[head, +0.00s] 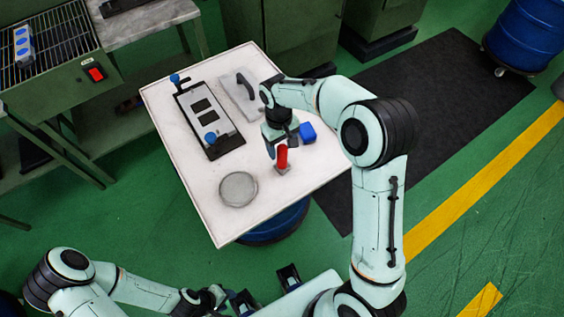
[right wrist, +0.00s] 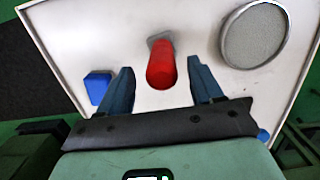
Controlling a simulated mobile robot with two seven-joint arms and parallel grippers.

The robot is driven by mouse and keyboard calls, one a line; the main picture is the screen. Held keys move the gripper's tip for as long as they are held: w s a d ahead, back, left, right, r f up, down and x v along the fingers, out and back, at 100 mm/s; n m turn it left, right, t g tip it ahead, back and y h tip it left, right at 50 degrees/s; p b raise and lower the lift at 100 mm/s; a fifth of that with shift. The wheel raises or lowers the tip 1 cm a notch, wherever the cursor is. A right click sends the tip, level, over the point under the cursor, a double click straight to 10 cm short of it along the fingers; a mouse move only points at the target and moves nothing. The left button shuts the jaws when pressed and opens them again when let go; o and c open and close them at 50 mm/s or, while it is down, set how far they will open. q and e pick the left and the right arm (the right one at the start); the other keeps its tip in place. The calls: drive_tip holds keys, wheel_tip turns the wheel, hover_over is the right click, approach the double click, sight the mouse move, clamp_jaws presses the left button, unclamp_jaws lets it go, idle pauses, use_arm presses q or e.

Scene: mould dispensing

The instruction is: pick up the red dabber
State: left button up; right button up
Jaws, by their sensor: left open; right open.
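The red dabber (head: 282,157) stands upright on a small grey base near the right side of the white table. It also shows in the right wrist view (right wrist: 161,66), seen end-on from above. My right gripper (head: 279,146) is open over it and points down. In the right wrist view its fingertips (right wrist: 159,70) lie to either side of the dabber, with gaps on both sides. I cannot tell how far down the fingers reach along it. My left gripper (head: 266,290) is open and empty in front of the table, at the bottom of the head view.
A blue block (head: 307,132) stands close by the right gripper. A round grey disc (head: 238,189) lies on the table (head: 190,185) near the front. A black-framed mould (head: 222,145) and a grey plate with a handle (head: 232,100) lie further back.

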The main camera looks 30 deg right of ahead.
drive_tip(key=f, duration=0.5)
drive_tip(key=shift+s, duration=0.3)
drive_tip(key=shift+a, duration=0.1)
drive_tip(key=c, duration=1.1)
use_arm(q)
drive_tip(key=shift+f, duration=0.1)
